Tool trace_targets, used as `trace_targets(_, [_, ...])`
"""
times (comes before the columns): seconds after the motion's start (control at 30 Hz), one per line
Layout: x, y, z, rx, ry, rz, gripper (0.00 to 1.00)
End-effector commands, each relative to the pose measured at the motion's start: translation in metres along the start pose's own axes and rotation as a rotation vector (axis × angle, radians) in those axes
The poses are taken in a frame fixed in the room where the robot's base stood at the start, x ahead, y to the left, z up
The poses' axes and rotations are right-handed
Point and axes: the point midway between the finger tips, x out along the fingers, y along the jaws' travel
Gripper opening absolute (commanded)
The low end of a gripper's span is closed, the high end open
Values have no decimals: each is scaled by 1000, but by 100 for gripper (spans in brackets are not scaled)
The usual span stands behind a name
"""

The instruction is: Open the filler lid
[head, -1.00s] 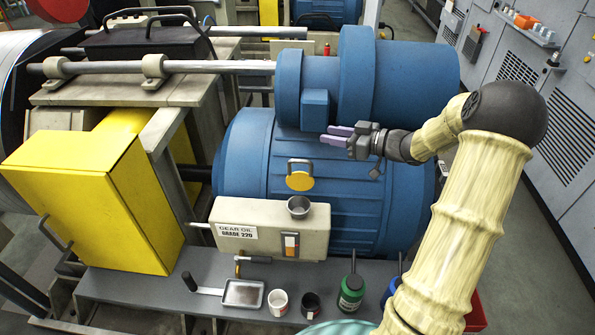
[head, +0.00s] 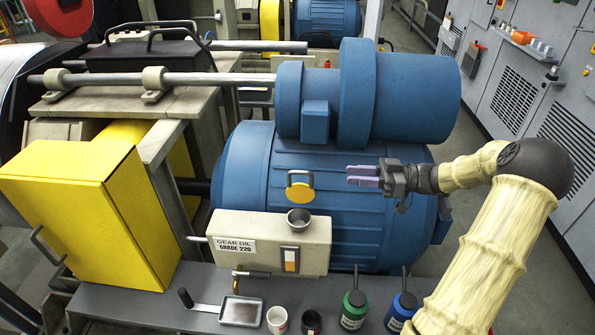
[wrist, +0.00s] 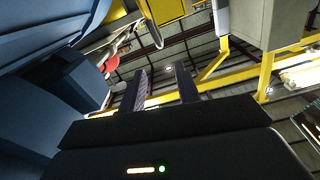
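A yellow round lid (head: 300,191) with a small handle at its top shows in the head view, in front of the big blue housing (head: 350,225). Just below it is a grey cup-like filler neck (head: 299,219) on top of the cream box labelled GEAR OIL GRADE 220 (head: 270,241). My gripper (head: 362,176) is to the right of the lid, apart from it, with its fingers pointing left. In the wrist view the two dark fingers (wrist: 163,87) stand apart with nothing between them, so it is open. I cannot clearly identify the lid in the wrist view.
A blue motor (head: 400,95) sits above the gripper. A yellow cabinet (head: 95,210) stands at left. The grey ledge (head: 150,312) holds a tray (head: 241,311), a white cup (head: 278,319), a dark cup (head: 311,321), a green bottle (head: 353,309) and a blue bottle (head: 401,312).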

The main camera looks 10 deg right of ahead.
Motion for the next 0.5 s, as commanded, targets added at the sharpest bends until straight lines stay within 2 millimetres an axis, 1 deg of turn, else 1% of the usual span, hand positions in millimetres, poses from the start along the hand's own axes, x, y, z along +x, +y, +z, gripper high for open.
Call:
trace_targets(0.1, [21, 0, -2, 1, 2, -1, 32])
trace_targets(0.5, [91, 0, -2, 1, 2, 0, 32])
